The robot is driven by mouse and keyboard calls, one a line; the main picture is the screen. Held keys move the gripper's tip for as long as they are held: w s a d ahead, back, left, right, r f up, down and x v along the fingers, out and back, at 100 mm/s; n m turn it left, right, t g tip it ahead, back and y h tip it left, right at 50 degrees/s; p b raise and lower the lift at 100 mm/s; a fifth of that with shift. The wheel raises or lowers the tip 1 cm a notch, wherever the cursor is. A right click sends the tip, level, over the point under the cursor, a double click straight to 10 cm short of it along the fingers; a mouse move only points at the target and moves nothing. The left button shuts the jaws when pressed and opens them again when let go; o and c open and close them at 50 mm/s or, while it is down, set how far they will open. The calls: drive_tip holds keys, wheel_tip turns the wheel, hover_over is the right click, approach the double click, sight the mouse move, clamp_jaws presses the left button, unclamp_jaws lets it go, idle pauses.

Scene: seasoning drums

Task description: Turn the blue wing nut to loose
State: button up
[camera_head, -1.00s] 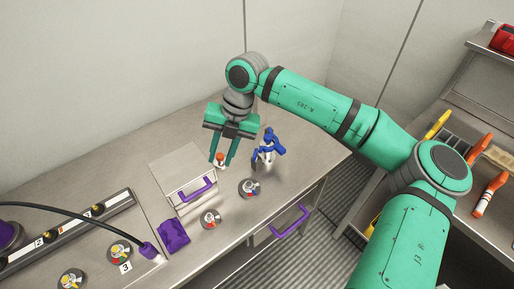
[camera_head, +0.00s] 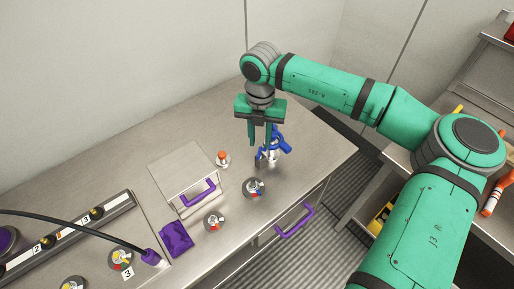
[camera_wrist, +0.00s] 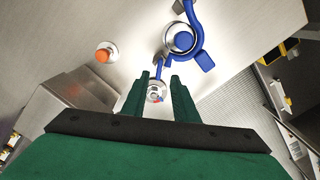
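A blue fitting (camera_head: 279,146) stands on a pale metal post near the right end of the bench. In the wrist view it shows as a blue ring with a curved arm (camera_wrist: 197,18) and a flat tab. A thin blue piece (camera_wrist: 159,69), perhaps a wing of the wing nut, shows between my fingertips in that view. I cannot tell for sure which blue part is the wing nut. My gripper (camera_head: 260,142) points down beside the left side of the fitting. Its fingers are apart with a gap between them, and contact cannot be made out.
An orange-topped knob (camera_head: 223,158) stands left of my gripper. A round dial (camera_head: 254,188) sits just in front. The bench behind is clear.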

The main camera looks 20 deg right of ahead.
sight(259, 151)
wheel_tip(259, 151, down, 4)
drive_tip(key=shift+d+r, duration=0.1)
drive_tip(key=shift+d, duration=0.05)
drive_tip(key=shift+w+f, duration=0.1)
drive_tip(key=shift+f, duration=0.45)
drive_tip(key=shift+w+a+f, duration=0.1)
drive_tip(key=shift+a+f, duration=0.05)
drive_tip(key=shift+a, duration=0.05)
drive_tip(key=shift+a, duration=0.2)
drive_tip(key=c, duration=0.6)
drive_tip(key=shift+d, duration=0.15)
clamp_jaws()
